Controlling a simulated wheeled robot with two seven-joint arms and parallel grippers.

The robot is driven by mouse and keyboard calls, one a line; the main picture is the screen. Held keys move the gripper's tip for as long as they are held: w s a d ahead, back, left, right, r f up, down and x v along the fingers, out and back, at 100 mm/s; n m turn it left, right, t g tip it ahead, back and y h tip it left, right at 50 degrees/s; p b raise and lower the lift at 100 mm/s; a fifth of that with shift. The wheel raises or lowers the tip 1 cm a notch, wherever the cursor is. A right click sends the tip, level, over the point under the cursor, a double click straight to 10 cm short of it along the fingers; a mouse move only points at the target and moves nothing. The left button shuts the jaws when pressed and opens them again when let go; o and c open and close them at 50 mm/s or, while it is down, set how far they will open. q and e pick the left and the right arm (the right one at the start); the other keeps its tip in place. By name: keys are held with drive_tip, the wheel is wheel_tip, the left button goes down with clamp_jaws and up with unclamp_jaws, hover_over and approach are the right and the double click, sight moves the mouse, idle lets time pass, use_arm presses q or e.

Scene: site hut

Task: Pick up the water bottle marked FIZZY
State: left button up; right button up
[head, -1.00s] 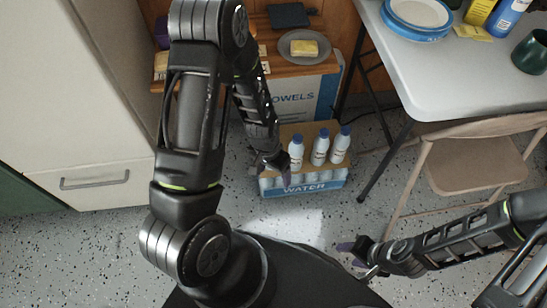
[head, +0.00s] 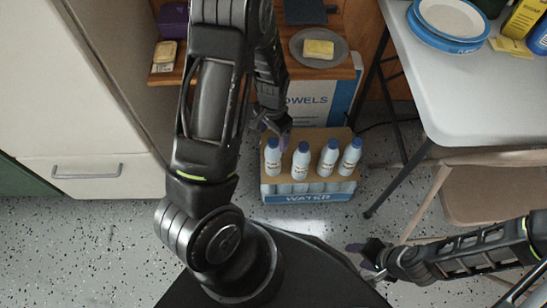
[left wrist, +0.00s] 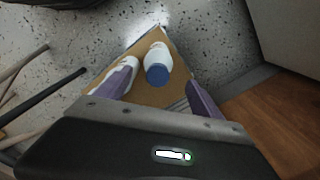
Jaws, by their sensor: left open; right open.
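Several white water bottles with blue caps stand in a row in the cardboard tray (head: 308,197) marked WATER on the floor. They are a leftmost bottle (head: 272,158), a second (head: 301,162), a third (head: 328,160) and a rightmost bottle (head: 349,160). Their labels are too small to read, so I cannot tell which is FIZZY. My left gripper (head: 272,132) is open, above the tray's back left part. In the left wrist view one bottle (left wrist: 158,62) shows between the spread fingers, beyond their tips; another is partly hidden by a finger. My right gripper (head: 368,258) is open and empty, right of the tray.
A wooden shelf (head: 345,68) with a grey plate (head: 296,48) and a yellow block stands behind the tray. A TOWELS box (head: 318,103) is under it. A white table (head: 440,90) and folding chair (head: 475,190) stand right. Speckled floor is open in front.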

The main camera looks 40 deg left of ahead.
sight(273, 147)
use_arm(q)
drive_tip(key=shift+f, duration=0.6)
drive_tip(key=shift+f, duration=0.1)
wheel_tip(273, 147, down, 5)
drive_tip(key=shift+s+d+f+b, duration=0.1)
drive_tip(key=shift+d+b, duration=0.05)
drive_tip(key=shift+b, duration=0.9)
drive_tip(key=shift+c, duration=0.3)
clamp_jaws()
